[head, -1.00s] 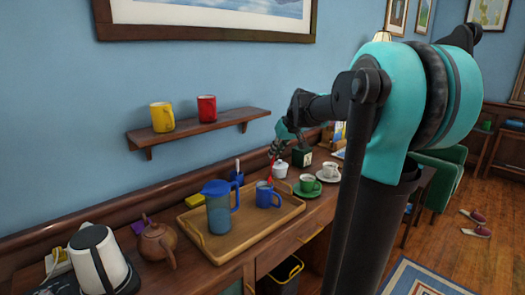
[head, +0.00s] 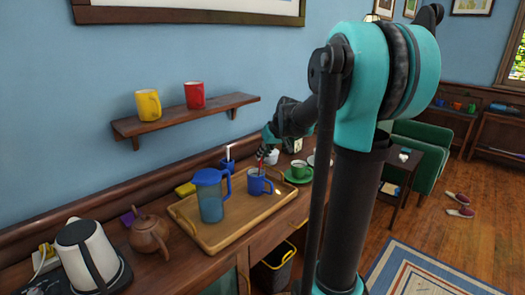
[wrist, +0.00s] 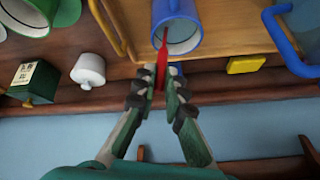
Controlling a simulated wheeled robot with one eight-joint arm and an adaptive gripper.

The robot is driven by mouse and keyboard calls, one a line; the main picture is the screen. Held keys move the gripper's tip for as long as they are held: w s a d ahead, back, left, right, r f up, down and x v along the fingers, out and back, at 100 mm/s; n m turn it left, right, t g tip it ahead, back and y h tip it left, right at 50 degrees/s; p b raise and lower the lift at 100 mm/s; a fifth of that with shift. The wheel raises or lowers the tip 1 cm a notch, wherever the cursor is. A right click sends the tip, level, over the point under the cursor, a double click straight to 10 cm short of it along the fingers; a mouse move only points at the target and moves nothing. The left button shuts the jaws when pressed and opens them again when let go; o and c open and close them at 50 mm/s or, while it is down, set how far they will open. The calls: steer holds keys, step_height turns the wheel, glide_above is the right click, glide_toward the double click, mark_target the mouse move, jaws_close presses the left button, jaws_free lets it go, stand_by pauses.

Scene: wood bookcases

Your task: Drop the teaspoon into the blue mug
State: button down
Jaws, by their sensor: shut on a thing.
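The blue mug (head: 257,188) stands upright on the wooden tray, right of the blue pitcher. It also shows at the top of the wrist view (wrist: 186,46), its opening visible. My gripper (head: 267,148) is above the mug. In the wrist view my gripper (wrist: 154,88) is shut on the red teaspoon (wrist: 162,66). The teaspoon also shows as a thin red strip at the mug in the head view (head: 262,166). Its far end overlaps the mug's opening in the wrist view; how deep it reaches is unclear.
The blue pitcher (head: 211,201) stands close left of the mug on the tray (head: 226,227). A green cup (head: 298,169) and a white lidded pot (wrist: 89,70) are nearby. A brown teapot (head: 149,234) and kettle (head: 88,252) stand left. A wall shelf (head: 187,117) holds two mugs.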

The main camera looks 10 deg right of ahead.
steer(key=shift+f, duration=0.1)
steer(key=c, duration=1.5)
jaws_free()
steer(key=shift+s, duration=0.1)
steer(key=v, duration=1.2)
steer(key=s+f+m+g+h, duration=0.1)
steer(key=s+f+m+h, duration=0.2)
steer(key=s+f, duration=2.1)
step_height(320, 180, down, 3)
steer(key=shift+s+r, duration=0.1)
steer(key=shift+s, duration=0.05)
